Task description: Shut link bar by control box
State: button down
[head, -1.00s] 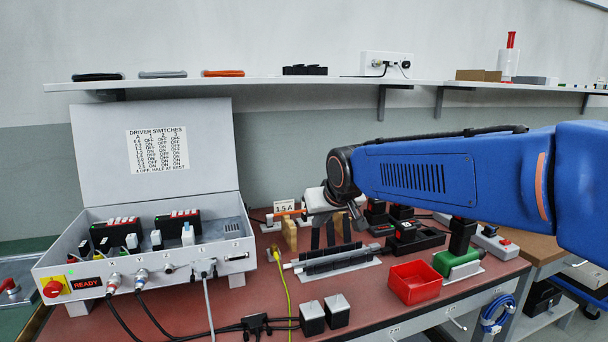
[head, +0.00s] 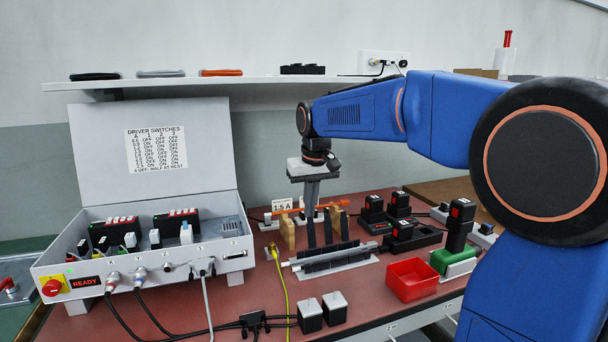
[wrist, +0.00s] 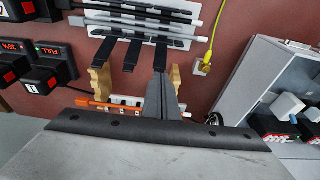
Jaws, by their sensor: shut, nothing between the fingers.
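The control box (head: 150,262) is the grey case with its lid up and a lit READY sign, on the left of the bench. The orange link bar (head: 290,211) lies low behind it to the right, by the 1.5 A sign (head: 283,205). It also shows in the wrist view (wrist: 95,104), along a white base. I cannot tell whether its end is seated. My gripper (head: 312,207) points down, shut and empty, in front of the bar in the head view and hiding part of it. Its fingers (wrist: 158,84) cross the white base's right side in the wrist view.
Black upright prongs (head: 328,232) and wooden blocks (head: 288,232) stand close to my fingers. A yellow cable (head: 285,285) runs nearby. A red bin (head: 411,281) and black modules stand to the right.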

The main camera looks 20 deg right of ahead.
jog(key=w+f+g, duration=0.2)
jog(key=w, duration=0.4)
notch_tip(320, 180, up, 10)
jog(key=s, duration=0.1)
